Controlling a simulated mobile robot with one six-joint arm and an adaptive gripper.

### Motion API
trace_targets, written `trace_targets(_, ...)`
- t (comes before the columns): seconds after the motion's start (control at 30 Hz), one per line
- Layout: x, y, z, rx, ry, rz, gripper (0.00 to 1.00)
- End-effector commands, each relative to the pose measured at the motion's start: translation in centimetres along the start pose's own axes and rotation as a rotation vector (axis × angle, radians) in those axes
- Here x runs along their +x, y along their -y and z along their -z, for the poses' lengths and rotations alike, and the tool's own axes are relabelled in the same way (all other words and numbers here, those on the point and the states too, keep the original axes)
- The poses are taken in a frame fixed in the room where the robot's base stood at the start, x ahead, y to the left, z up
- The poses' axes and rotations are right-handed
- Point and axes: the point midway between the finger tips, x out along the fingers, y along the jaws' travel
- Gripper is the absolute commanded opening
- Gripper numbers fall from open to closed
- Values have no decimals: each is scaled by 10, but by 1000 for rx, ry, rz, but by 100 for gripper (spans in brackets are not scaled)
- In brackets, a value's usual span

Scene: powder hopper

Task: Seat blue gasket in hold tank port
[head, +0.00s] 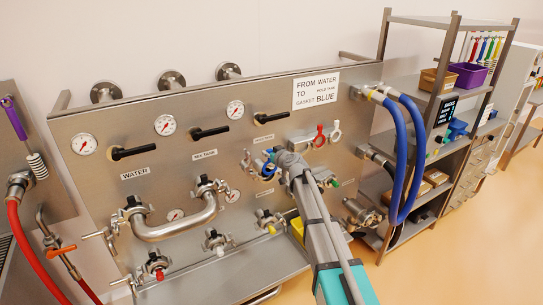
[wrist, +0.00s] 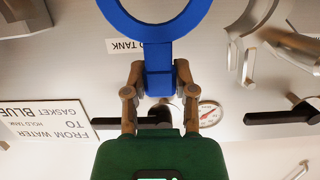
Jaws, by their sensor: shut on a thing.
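My gripper (wrist: 158,85) is shut on the tab of the blue gasket (wrist: 155,27) in the wrist view. The ring extends beyond the fingertips, its far side cut off by the frame's upper edge. In the head view, my gripper (head: 275,165) is at the panel's right half, with the blue gasket (head: 267,170) at its tip. A port fitting with an open clamp (head: 246,160) lies right by it, partly hidden by my arm. I cannot tell whether the gasket touches the port face. A sign (head: 317,91) reads from water to hold tank, gasket blue.
A bent steel pipe (head: 176,230) joins two clamped fittings to the left. Black valve handles (head: 208,132) and gauges (head: 165,125) stick out above. A shelf rack (head: 447,145) stands further right.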

Motion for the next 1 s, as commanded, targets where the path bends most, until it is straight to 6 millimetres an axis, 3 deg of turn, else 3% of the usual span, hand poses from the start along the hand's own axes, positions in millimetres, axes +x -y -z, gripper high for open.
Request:
trace_targets(0.47,32,1,5,0,0,1,4)
trace_targets(1.0,38,2,-30,0,0,1,4)
